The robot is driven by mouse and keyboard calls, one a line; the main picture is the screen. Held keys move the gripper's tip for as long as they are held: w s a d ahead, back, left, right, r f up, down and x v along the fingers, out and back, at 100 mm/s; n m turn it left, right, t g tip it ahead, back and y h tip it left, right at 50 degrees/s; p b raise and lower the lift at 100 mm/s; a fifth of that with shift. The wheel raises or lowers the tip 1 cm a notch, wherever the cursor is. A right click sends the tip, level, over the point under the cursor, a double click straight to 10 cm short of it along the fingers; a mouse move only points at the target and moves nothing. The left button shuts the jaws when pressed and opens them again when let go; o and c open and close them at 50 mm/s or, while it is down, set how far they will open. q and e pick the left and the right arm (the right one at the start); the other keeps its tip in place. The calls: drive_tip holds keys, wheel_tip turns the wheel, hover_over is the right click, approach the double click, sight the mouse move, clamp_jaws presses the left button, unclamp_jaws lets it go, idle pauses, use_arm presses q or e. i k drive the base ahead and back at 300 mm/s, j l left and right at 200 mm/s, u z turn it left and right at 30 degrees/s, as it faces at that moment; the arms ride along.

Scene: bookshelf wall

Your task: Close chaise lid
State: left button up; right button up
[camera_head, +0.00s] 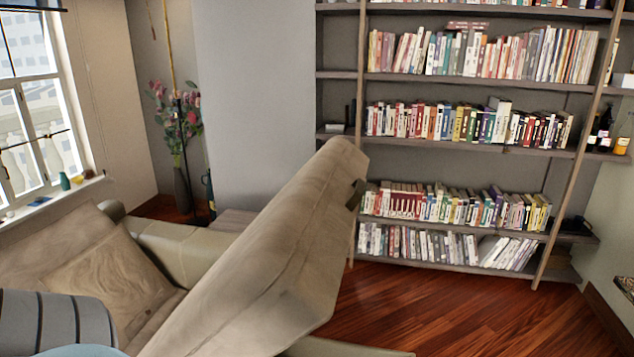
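The chaise lid (275,255) is a thick beige cushioned panel. It is raised and tilted steeply, with its upper end near the middle of the head view and its lower end at the bottom. A small dark piece (356,194) sits on its right edge near the top. Part of the pale chaise base (340,348) shows under the lid at the bottom; the inside of the chaise is hidden. Neither of my grippers can be seen, and nothing visible touches the lid.
The beige sofa (185,250) with a patterned cushion (105,285) is at left. A striped grey cushion or object (40,320) is at the bottom left. A tall bookshelf (450,150) stands behind at right. Bare wooden floor (480,310) lies right of the lid. A flower vase (182,188) stands behind.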

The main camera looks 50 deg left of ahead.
sight(306, 301)
drive_tip(key=u, duration=1.35)
